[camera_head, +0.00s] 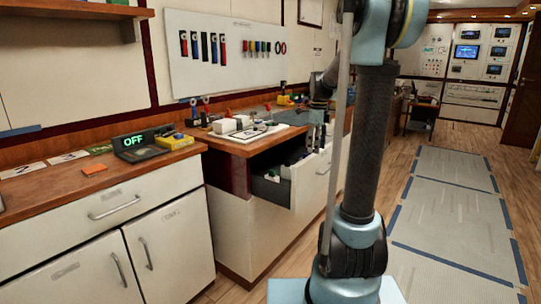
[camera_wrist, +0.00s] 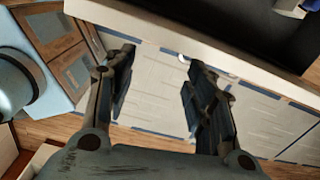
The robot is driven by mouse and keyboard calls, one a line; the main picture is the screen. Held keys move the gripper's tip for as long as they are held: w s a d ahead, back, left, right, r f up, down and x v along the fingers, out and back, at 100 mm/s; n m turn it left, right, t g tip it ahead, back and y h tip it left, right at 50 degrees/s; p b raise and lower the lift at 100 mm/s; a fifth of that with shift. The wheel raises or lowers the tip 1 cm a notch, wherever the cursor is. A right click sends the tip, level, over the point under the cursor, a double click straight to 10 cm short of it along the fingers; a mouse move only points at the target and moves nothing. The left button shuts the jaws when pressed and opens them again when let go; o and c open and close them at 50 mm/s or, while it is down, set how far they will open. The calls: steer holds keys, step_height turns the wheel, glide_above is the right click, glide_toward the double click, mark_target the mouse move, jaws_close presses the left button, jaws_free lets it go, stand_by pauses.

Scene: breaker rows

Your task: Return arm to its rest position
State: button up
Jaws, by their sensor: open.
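My arm stands in the middle of the head view, rising from my base. My gripper (camera_head: 316,138) is small and partly unclear there, near the open drawer (camera_head: 311,190) of the white cabinet. In the wrist view my gripper (camera_wrist: 158,65) has its two dark fingers spread wide apart, with nothing between them. The pale drawer front (camera_wrist: 220,45) crosses the picture beyond the fingertips, and the drawer's dark inside shows at the upper right. The gripper appears apart from the drawer.
A wooden worktop (camera_head: 60,185) carries a box reading OFF (camera_head: 135,145) and a yellow device (camera_head: 174,141). A tool board (camera_head: 225,50) hangs on the wall. Grey floor mats (camera_head: 450,210) edged in blue lie at the right. The open drawer juts out beside my arm.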

steer(key=s+f+n, duration=0.4)
steer(key=s+n, duration=0.4)
steer(key=s, duration=0.3)
steer(key=s+f+n+t, duration=0.1)
steer(key=s+f+n, duration=0.4)
steer(key=s+n, duration=0.3)
steer(key=s+f+n+t, duration=0.1)
steer(key=s+f+n, duration=0.4)
steer(key=s, duration=0.9)
steer(key=n, duration=0.3)
steer(key=shift+s+d, duration=0.1)
steer(key=shift+w+f, duration=0.2)
steer(key=shift+w, duration=0.25)
